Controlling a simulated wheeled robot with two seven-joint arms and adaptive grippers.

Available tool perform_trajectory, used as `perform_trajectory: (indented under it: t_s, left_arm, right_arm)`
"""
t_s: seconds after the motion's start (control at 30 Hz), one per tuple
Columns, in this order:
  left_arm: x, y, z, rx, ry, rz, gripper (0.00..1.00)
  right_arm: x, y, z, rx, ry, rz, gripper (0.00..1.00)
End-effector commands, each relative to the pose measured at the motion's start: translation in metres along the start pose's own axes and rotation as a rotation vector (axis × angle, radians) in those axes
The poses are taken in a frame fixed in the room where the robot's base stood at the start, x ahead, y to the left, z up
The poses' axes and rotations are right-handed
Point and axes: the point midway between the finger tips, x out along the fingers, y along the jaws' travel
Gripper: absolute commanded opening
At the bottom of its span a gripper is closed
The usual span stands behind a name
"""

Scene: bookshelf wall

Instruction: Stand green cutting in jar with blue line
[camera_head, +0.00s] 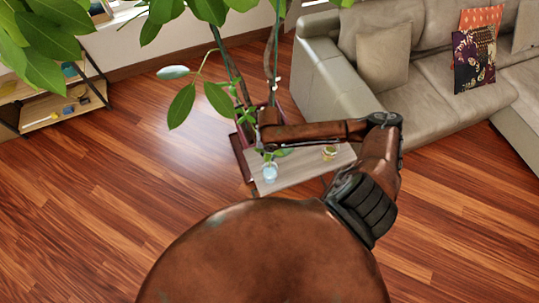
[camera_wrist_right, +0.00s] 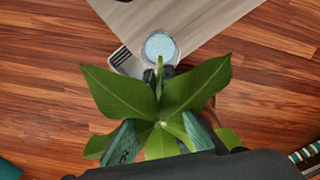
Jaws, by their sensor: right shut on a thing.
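The green cutting (camera_wrist_right: 185,90) spreads its broad leaves across the middle of the right wrist view; a bit of green (camera_head: 276,153) also shows under my right forearm in the head view. My right gripper (camera_wrist_right: 160,138) is shut on the cutting, its stem mostly hidden by leaves. A pale blue jar (camera_wrist_right: 160,46) stands on the small table beyond the leaf tips; it also shows in the head view (camera_head: 270,173) just below the green. I cannot make out a line on it. A second jar (camera_head: 330,152) with amber contents stands farther right. My left gripper is out of view.
The small wooden table (camera_head: 305,167) has bare top between and around the jars. A tall leafy plant (camera_head: 215,95) rises behind it, with leaves hanging across the upper left. A sofa (camera_head: 345,90) stands right, a low shelf (camera_head: 60,105) left. Wood floor is open around.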

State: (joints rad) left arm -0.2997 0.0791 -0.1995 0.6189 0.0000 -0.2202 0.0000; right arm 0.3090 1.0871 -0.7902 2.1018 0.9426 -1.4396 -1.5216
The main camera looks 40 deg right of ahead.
Motion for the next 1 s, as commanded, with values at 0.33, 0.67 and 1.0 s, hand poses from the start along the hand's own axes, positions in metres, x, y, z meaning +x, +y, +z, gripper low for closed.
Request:
perform_trajectory:
  t_s: [0.33, 0.67, 1.0]
  left_arm:
    - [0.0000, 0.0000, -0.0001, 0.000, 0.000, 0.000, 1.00]
    - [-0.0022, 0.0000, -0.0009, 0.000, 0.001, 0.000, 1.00]
    - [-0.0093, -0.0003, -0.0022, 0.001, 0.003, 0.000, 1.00]
  right_arm:
    - [0.0008, 0.0001, 0.0000, 0.000, 0.000, 0.000, 0.00]
    - [0.0003, -0.0001, 0.0001, 0.000, 0.000, 0.000, 0.00]
    - [0.0004, -0.0005, 0.0011, 0.000, -0.001, 0.002, 0.00]
